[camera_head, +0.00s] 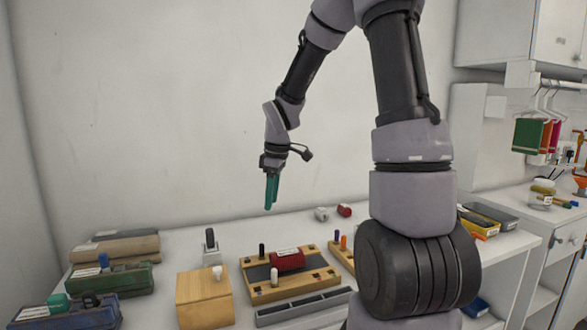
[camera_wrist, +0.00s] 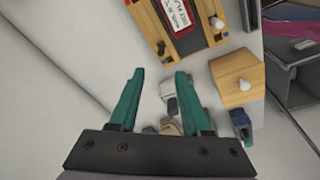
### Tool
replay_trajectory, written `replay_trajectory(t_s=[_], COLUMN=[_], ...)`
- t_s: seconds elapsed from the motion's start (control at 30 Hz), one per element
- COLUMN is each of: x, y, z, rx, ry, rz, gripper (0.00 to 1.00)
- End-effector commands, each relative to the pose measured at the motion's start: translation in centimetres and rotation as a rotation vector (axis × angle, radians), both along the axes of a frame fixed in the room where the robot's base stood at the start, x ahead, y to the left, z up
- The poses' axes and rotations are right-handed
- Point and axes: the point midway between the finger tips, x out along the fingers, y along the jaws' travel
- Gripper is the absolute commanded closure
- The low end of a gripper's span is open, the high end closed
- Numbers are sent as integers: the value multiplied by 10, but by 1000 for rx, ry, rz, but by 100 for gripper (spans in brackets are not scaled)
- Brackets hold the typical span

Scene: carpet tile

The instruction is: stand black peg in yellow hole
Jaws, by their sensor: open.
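A black peg (camera_head: 262,250) stands at the back left of a wooden board (camera_head: 262,296) on the table. A dark peg (camera_wrist: 161,47) shows at the near edge of that board in the wrist view. No yellow hole can be made out clearly; small dark holes and the board's wood colour are all I can tell. My gripper (camera_head: 270,205) hangs high above the back of the table, with teal fingers pointing down. In the wrist view its fingers (camera_wrist: 157,85) are spread apart with nothing held between them, and the board lies beyond the tips.
A red box (camera_head: 287,260) lies on the board, near a pale peg. A wooden block (camera_head: 203,300) with a white knob and a grey item (camera_head: 210,241) stand left. A second board (camera_head: 341,257) with coloured pegs is partly hidden by my arm. Toolboxes (camera_head: 112,280) fill the left.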

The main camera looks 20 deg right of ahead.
Motion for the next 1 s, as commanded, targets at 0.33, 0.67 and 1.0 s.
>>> replay_trajectory(t_s=[0.33, 0.67, 1.0], x=[-92, -181, -198], y=[-22, -29, -30], z=[129, 184, 190], rx=[131, 469, 556], ry=[-191, -247, -232], rz=[-681, -1168, -1262], gripper=[52, 52, 52])
